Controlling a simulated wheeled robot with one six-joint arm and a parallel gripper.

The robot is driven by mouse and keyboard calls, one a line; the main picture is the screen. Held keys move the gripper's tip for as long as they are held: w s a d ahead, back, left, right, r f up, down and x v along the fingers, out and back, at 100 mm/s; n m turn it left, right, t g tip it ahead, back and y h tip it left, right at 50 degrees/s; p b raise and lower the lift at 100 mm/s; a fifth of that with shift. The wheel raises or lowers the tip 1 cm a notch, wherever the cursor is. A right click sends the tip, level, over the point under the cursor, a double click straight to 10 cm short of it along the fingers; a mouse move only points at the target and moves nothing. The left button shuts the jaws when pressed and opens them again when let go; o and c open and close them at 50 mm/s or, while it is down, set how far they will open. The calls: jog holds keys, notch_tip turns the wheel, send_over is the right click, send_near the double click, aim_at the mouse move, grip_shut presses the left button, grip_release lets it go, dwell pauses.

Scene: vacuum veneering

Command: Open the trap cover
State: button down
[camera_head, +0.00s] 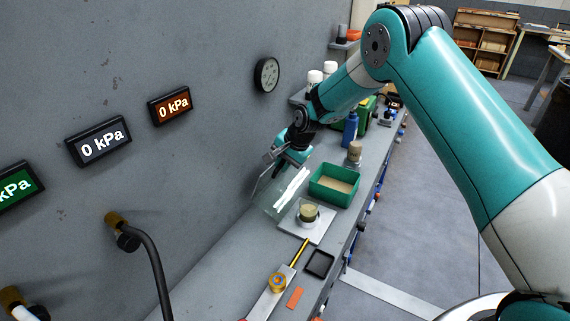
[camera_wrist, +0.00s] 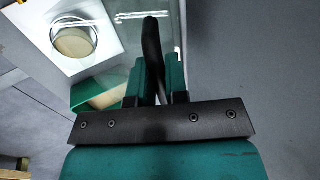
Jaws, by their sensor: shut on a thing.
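The trap cover (camera_head: 287,192) is a clear panel with bright white reflections beside the grey wall. It looks tilted, but its exact angle is hard to tell. My gripper (camera_head: 273,158) is at its upper edge. In the wrist view my gripper (camera_wrist: 160,85) is shut on a dark bar-like handle (camera_wrist: 152,42), with the clear panel behind it. A white square base (camera_head: 317,233) with a round cup holding a tan disc (camera_head: 309,211) sits in front of the cover. It also shows at upper left in the wrist view. The cover's hinge is not clearly visible.
A blue bottle (camera_head: 350,128) and a jar (camera_head: 354,153) are farther back. Wall displays read 0 kPa.

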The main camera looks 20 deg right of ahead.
jog(key=c, duration=1.1)
grip_release()
jog(key=shift+c, duration=0.2)
jog(key=b+v, duration=0.2)
jog(key=v, duration=1.5)
jog(key=shift+s+b, duration=0.15)
jog(key=shift+b, duration=0.25)
jog(key=shift+d+r, duration=0.1)
jog(key=s+a+r+n+g, duration=0.1)
jog(key=s+a+r+n, duration=0.25)
jog(key=s, duration=0.45)
jog(key=s+a+r+n, duration=0.2)
jog(key=s+a+n, duration=0.15)
jog(key=s, duration=0.45)
jog(key=s+f+n+g, duration=0.1)
jog(key=s+n, duration=0.8)
jog(key=s, duration=1.1)
jog(key=shift+a+f+g+y, duration=0.2)
jog(key=shift+g+y, duration=0.2)
jog(key=shift+g, duration=0.3)
